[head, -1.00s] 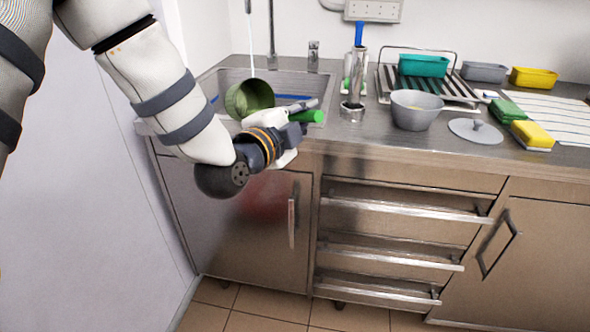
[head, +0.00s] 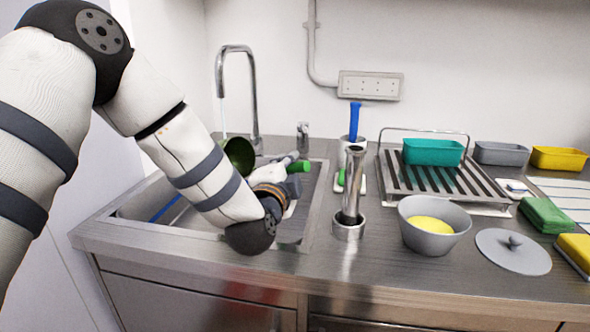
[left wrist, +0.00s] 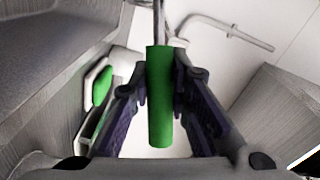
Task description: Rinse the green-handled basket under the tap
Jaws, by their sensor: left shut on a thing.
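The basket (head: 240,153) shows as a dark green round opening over the sink (head: 140,212), partly hidden behind my left arm. Its green handle (head: 299,166) sticks out to the right of my left gripper (head: 288,180). In the left wrist view the handle (left wrist: 159,100) stands upright between the two dark fingers of the gripper (left wrist: 160,90), which is shut on it. The tap (head: 251,80) arches over the sink. A thin stream of water (head: 222,118) falls from its spout to the basket's left rim; I cannot tell whether it enters. My right gripper is out of view.
Right of the sink stand a metal cylinder (head: 350,195), a grey bowl (head: 412,233) with something yellow in it, and a grey lid (head: 512,252). Behind are a ribbed rack (head: 395,185) with a teal tray (head: 433,153), and sponges further right.

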